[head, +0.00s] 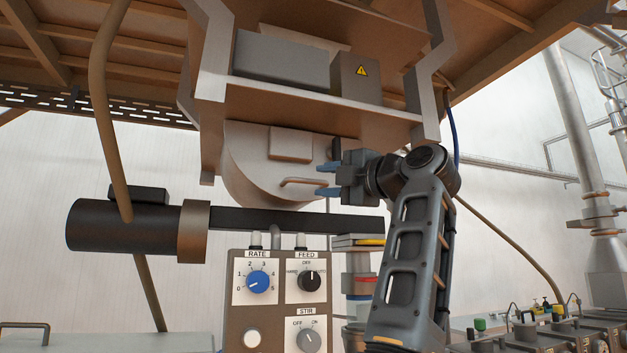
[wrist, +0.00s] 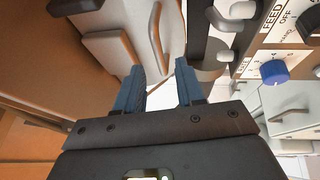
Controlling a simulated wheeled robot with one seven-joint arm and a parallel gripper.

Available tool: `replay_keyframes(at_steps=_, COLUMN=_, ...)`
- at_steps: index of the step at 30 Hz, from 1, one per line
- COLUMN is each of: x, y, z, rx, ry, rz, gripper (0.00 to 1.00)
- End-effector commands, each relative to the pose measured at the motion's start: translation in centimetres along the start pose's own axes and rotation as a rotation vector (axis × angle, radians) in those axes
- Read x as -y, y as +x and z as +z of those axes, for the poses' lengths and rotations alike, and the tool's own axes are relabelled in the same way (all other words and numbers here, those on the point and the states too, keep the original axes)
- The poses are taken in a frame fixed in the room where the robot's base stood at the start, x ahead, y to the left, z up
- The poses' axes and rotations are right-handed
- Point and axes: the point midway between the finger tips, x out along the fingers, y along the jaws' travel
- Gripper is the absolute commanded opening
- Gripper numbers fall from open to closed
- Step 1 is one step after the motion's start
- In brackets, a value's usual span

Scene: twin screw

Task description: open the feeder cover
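The feeder cover (head: 252,163) is a pale, rounded panel under the hopper housing, and it looks closed. A raised plate (head: 290,145) sits on its upper part and a thin bar handle (head: 303,182) lower down. My gripper (head: 326,180) is to the right of the handle, its blue fingers apart and pointing left. In the wrist view my gripper (wrist: 159,82) is open and empty. The handle (wrist: 156,32) lies ahead of the fingertips, roughly in line with the gap. The cover (wrist: 118,48) fills the upper left there. I cannot tell how far the handle is.
A control box (head: 267,317) with RATE, FEED and STIR knobs stands below. A dark horizontal beam (head: 300,222) and a black motor (head: 125,225) lie under the cover. The housing (head: 300,98) overhangs it, and a brown pipe (head: 103,120) runs down on the left.

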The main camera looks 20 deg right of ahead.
Motion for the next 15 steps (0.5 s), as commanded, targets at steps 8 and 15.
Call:
replay_keyframes(at_steps=8, x=-0.3, y=4.3, z=-0.1, rx=-0.002, ry=0.003, rz=0.000, gripper=0.38)
replay_keyframes(at_steps=15, x=0.0, y=5.8, z=0.0, rx=0.000, ry=0.002, rz=-0.001, gripper=0.38)
